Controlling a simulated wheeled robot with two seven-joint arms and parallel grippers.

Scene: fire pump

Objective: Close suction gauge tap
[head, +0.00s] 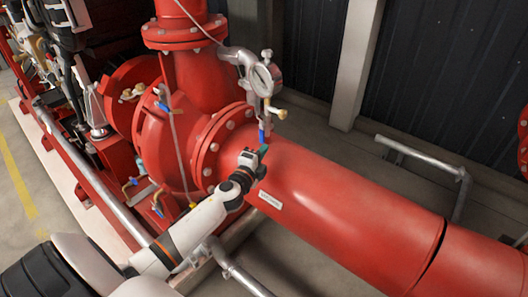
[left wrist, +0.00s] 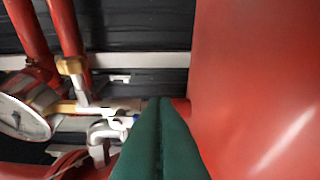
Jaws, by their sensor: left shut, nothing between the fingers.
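A round gauge (head: 262,80) stands on small pipework above the red pump casing, and its white face shows at the left of the left wrist view (left wrist: 20,118). Below it is a small tap with a blue lever (head: 262,137) that points down. My left gripper (head: 264,150), with green fingers, is at the lower end of this lever, above the big red pipe. I cannot tell whether they touch. In the left wrist view the green fingers (left wrist: 160,135) are together with nothing between them, beside grey and brass fittings. My right gripper is out of view.
The big red pipe (head: 335,205) runs under and right of my gripper. A bolted flange (head: 210,150) and the pump casing are at its left. Other blue-handled taps (head: 130,184) sit lower left. A grey rail (head: 420,155) stands behind the pipe.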

